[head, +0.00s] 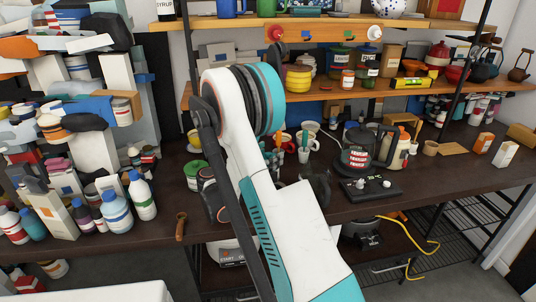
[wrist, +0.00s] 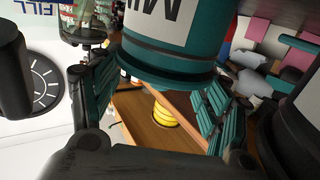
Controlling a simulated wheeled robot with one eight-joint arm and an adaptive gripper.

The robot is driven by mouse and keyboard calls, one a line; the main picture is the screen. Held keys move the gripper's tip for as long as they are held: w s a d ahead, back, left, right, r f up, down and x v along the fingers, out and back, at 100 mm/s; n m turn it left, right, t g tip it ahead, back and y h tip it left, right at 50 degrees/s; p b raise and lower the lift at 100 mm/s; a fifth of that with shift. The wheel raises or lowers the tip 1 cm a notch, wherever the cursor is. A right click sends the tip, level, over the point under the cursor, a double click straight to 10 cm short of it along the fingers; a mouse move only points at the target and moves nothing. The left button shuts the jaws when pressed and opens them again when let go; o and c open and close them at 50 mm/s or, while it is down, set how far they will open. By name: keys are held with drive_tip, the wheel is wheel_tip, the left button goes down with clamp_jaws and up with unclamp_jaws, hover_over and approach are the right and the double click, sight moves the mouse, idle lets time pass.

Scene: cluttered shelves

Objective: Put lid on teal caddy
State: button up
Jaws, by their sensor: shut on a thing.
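In the wrist view a teal caddy (wrist: 165,18) with a white label, its letters upside down in the picture, is close in front of my gripper (wrist: 158,102). A wider dark teal disc-like end, which looks like the lid (wrist: 165,70), lies between my fingers, against the caddy's labelled body. My fingers stand on both sides of it and are shut on it. Whether the lid is seated or has a gap I cannot tell. In the head view my arm hides my gripper and the held lid.
A dark counter (head: 390,212) carries a carafe (head: 356,152), a black scale (head: 370,188) and several bottles (head: 117,212). Wooden shelves (head: 420,22) full of jars are behind. A yellow stack (wrist: 161,112) shows between my fingers.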

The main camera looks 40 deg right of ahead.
drive_tip(key=o, duration=1.1)
drive_tip(key=shift+f, duration=0.1)
drive_tip(key=shift+o, duration=0.2)
wheel_tip(320, 180, up, 10)
